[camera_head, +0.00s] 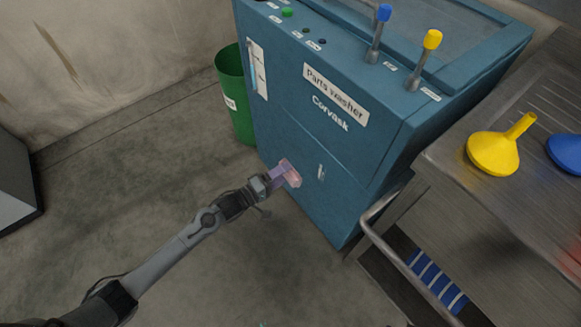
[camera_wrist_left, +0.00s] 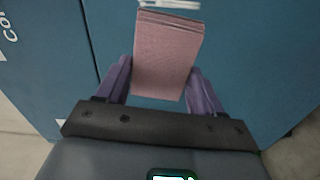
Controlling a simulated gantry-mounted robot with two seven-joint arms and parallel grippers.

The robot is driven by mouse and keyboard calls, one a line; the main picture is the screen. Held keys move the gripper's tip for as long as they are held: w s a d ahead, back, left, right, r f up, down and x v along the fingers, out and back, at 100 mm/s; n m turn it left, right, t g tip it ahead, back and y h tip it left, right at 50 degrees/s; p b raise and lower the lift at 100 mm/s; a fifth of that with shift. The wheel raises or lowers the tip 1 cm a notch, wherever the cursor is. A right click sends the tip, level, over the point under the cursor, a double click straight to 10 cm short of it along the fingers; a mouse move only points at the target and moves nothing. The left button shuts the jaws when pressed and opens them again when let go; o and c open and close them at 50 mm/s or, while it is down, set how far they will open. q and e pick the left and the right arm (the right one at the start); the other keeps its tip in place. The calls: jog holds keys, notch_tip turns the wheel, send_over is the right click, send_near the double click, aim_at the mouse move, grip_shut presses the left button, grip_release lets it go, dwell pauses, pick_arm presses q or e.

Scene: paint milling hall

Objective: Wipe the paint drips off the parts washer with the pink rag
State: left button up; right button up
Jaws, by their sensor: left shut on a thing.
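The parts washer (camera_head: 290,110) is a blue cabinet with a white "Parts washer" label and "Corvask" lettering on its front. My left gripper (camera_head: 283,176) is shut on the folded pink rag (camera_head: 291,176) in front of the washer's lower front panel. The left wrist view shows the rag (camera_wrist_left: 167,58) between the two purple fingers, with the blue panel (camera_wrist_left: 245,50) behind it. I cannot tell whether the rag touches the panel. A small pale mark or handle (camera_head: 321,172) shows on the front, right of the rag. I cannot make out clear paint drips. My right gripper is not in view.
A green bin (camera_head: 234,95) stands left of the washer. A metal bench (camera_head: 462,190) with a rail stands at the right, with a yellow funnel (camera_head: 494,152) and a blue item (camera_head: 566,152) on it. Levers with blue and yellow knobs rise from the washer's top.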

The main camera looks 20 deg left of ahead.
aim_at(308, 158)
pick_arm(q)
jog(key=shift+w+d+f+b, duration=0.2)
jog(key=shift+w+b, duration=0.2)
jog(key=shift+b, duration=0.1)
jog(key=shift+w+d+f+b, duration=0.15)
jog(key=shift+w+b, duration=0.25)
jog(key=shift+b, duration=0.1)
jog(key=shift+b+x, duration=1.2)
jog(key=shift+x, duration=0.55)
jog(key=shift+x, duration=1)
jog(key=shift+s+d+r, duration=0.1)
jog(key=shift+r, duration=0.1)
